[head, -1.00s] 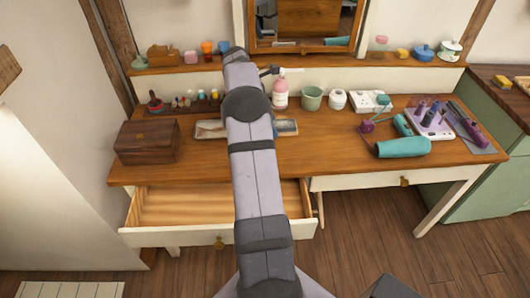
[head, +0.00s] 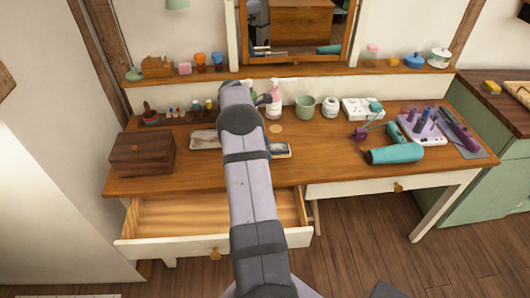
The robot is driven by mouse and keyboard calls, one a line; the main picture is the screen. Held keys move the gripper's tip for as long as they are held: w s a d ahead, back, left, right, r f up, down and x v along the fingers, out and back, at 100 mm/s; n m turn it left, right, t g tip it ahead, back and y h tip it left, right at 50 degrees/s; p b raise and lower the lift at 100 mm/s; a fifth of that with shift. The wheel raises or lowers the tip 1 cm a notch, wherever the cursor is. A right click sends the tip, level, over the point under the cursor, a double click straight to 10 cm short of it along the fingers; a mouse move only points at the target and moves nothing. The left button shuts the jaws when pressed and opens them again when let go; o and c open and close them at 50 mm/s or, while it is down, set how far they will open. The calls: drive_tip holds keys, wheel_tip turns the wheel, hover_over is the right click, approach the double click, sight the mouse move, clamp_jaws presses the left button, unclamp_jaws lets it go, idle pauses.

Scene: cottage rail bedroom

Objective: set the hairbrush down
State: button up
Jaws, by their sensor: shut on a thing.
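No hairbrush shows that I can make out. My gripper is hidden behind my own grey arm, which crosses the middle of the view and ends above the back of the wooden table (head: 330,172). Only a small dark part shows at the arm's far end, beside a pink pump bottle (head: 273,107). A shallow pale tray (head: 205,140) lies on the table, partly covered by the arm. What lies behind the arm cannot be seen.
An open drawer (head: 190,216) at the front left looks empty where visible. A wooden box (head: 141,158) stands left. A green cup (head: 305,106), a white jar (head: 330,107), a teal hair dryer (head: 394,154) and a purple-tooled stand (head: 423,128) stand right. The front middle-right tabletop is clear.

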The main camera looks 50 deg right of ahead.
drive_tip(key=shift+f+p, duration=0.3)
drive_tip(key=shift+f, duration=1.3)
drive_tip(key=shift+f, duration=0.15)
drive_tip(key=o, duration=1.1)
drive_tip(key=b+v, duration=0.2)
drive_tip(key=v, duration=1)
